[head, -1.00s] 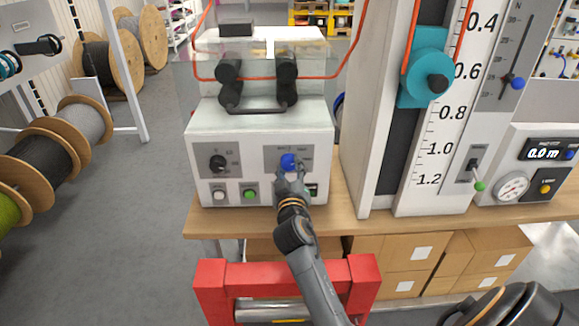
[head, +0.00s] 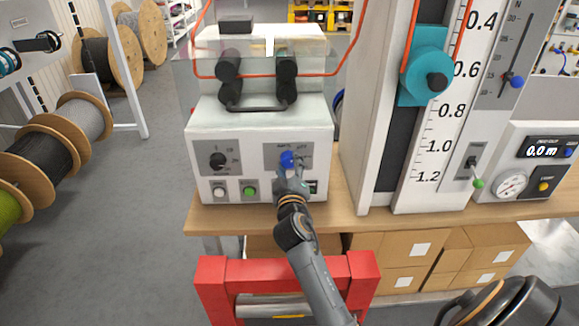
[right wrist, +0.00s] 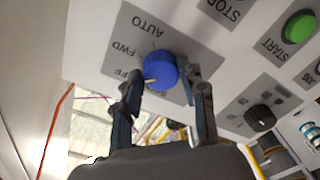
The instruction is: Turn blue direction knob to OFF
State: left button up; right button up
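The blue direction knob (head: 287,159) sits on a grey plate on the front of the white control box (head: 225,133). In the right wrist view the blue knob (right wrist: 163,69) shows close up, with AUTO, FWD and a partly hidden OFF label to its left. A white mark on the knob faces lower left, towards the OFF label. My right gripper (right wrist: 165,74) has one finger on each side of the knob, with narrow gaps visible, so it looks open. In the head view my right gripper (head: 291,172) covers the plate's lower part.
A black knob (head: 217,161), a white button (head: 219,191) and a green button (head: 250,191) are nearby on the box. A red frame (head: 212,285) stands in front of the wooden table (head: 400,220). A tall scale with a teal slider (head: 427,70) stands to the right.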

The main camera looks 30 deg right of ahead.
jog(key=shift+o, duration=1.2)
jog(key=shift+f, duration=0.1)
jog(key=shift+s, duration=0.15)
jog(key=v, duration=0.7)
jog(key=shift+a, duration=0.15)
